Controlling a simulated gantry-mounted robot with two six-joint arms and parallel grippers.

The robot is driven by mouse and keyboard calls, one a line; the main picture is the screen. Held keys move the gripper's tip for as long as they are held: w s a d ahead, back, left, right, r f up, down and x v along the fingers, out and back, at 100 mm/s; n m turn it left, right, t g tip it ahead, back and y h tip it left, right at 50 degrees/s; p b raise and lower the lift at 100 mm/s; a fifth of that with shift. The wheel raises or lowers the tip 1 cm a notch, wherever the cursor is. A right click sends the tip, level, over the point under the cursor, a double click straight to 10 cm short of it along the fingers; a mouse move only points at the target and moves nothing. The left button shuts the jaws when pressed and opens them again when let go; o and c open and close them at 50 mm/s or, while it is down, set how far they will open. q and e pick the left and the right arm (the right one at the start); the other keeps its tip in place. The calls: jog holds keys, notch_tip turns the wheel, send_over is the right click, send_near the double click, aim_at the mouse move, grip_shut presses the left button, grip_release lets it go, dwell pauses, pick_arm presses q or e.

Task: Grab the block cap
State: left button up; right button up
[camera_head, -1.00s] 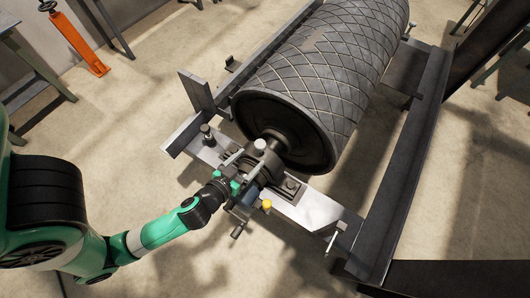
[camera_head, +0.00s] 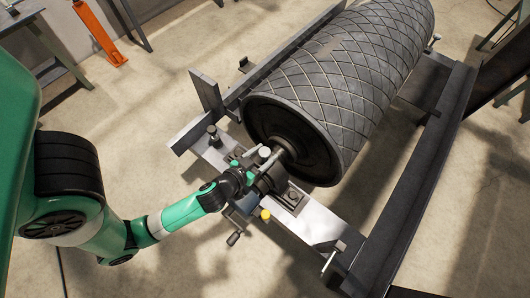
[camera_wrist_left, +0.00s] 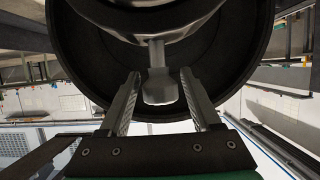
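The dark bearing block (camera_head: 272,181) sits on the steel frame at the near end of the drum's shaft. A pale round-topped piece (camera_head: 264,152) stands by the block's top; I cannot tell whether it is the block cap itself. My left gripper (camera_head: 262,157) is at the block, with its fingers to either side of this pale piece. In the left wrist view, the two fingers (camera_wrist_left: 160,100) are apart, with a light grey stemmed piece (camera_wrist_left: 160,88) between them. Gaps show on both sides of it. The left hand partly hides the block. My right gripper is not in view.
The large ribbed drum (camera_head: 350,80) lies just behind the block. The steel frame (camera_head: 320,225) surrounds it, with bolts standing up and a yellow knob (camera_head: 265,215) below the hand. An orange stand (camera_head: 100,35) is far off at top left. The floor at lower left is open.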

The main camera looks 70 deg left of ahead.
pick_arm(q)
jog(key=shift+w+a, duration=0.1)
jog(key=shift+w, duration=0.05)
grip_shut()
jog(key=shift+r, duration=0.1)
dwell(0.8)
jog(key=shift+w+r, duration=0.15)
jog(key=shift+r, duration=0.15)
